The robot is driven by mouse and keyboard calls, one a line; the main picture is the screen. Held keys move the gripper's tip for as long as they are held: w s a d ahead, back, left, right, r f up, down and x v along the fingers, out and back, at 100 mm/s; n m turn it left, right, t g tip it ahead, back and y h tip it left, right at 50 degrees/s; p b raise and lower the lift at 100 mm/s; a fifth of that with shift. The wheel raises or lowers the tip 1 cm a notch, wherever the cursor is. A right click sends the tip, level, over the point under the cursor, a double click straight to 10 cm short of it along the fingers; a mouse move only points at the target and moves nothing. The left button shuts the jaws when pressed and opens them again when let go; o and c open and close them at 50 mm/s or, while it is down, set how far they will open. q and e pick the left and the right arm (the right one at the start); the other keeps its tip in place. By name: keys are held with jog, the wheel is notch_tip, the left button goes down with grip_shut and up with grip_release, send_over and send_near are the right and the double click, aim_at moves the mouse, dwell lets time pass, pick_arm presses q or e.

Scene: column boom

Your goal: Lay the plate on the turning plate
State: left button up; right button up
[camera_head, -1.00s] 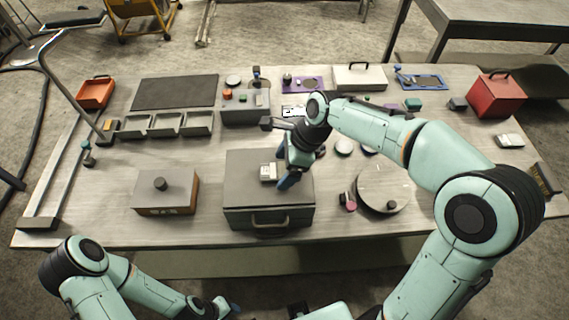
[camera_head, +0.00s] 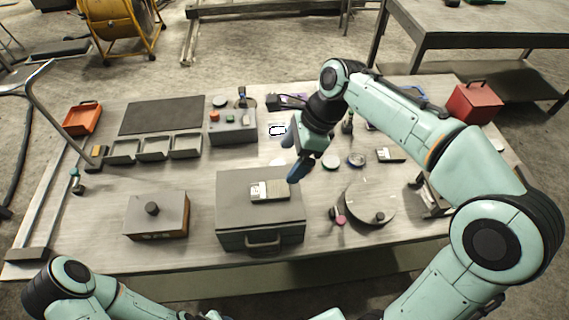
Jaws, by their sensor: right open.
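The turning plate (camera_head: 372,204) is a round pale grey disc at the table's front right. A dark knob sits near its front edge, and its top is otherwise bare. I cannot tell for sure which thing is the plate; a small white flat piece with a black outline (camera_head: 277,130) lies behind my right gripper. My right gripper (camera_head: 293,156) has blue fingers, is open, and hangs over the rear right corner of the grey-green case, left of the turning plate. It holds nothing that I can see. My left arm shows at the bottom left; its gripper is out of frame.
A pink-ended piece (camera_head: 338,216) stands beside the turning plate's left edge. Small round discs (camera_head: 331,162) lie behind it. A knobbed box (camera_head: 157,216) stands left; a red box (camera_head: 474,103) back right.

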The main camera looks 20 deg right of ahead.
jog(key=d, duration=0.2)
jog(key=b, duration=0.1)
send_near(270, 189)
notch_tip(270, 189, down, 2)
jog(key=shift+s+f, duration=0.1)
jog(key=shift+f, duration=0.1)
jog(key=x, duration=0.5)
jog(key=shift+w+a+f+b, duration=0.2)
jog(key=shift+a+b, duration=0.15)
jog(key=shift+a, duration=0.15)
jog(key=shift+r, duration=0.1)
grip_shut()
pick_arm(q)
jog(key=shift+s+f, duration=0.9)
jog(key=shift+f, duration=0.2)
pick_arm(e)
jog(key=shift+r, duration=0.1)
pick_arm(q)
jog(key=w+r+p, duration=0.3)
jog(key=w+r, duration=0.2)
jog(key=shift+p, duration=0.4)
pick_arm(e)
notch_tip(270, 189, up, 20)
